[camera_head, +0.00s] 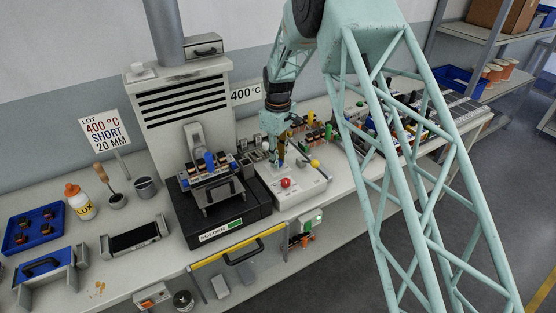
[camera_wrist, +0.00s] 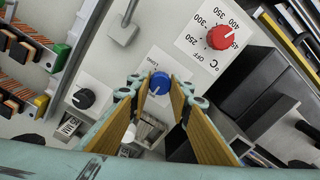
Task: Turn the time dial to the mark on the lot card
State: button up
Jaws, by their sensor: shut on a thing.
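The time dial is a blue knob (camera_wrist: 160,83) on a white panel in the wrist view. The word LONG is printed beside it, above it in the picture; other marks around it are hidden or too small to read. My gripper (camera_wrist: 159,86) has its two tan-padded fingers shut on the blue knob, one on each side. In the head view my gripper (camera_head: 275,158) is down at the control box (camera_head: 302,190), and the knob is hidden there. The lot card (camera_head: 106,134) at the left reads 400 °C, SHORT, 20 MM.
A red temperature dial (camera_wrist: 221,37) with a numbered scale lies up and right of the blue knob in the wrist view. A black knob (camera_wrist: 83,98) lies to the left. The solder machine (camera_head: 220,205) stands left of the control box. Racks of parts crowd the bench behind.

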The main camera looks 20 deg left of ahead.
jog(key=o, duration=0.9)
jog(key=shift+r, duration=0.15)
notch_tip(320, 180, up, 12)
jog(key=shift+f, duration=0.1)
dwell(0.5)
dwell(0.5)
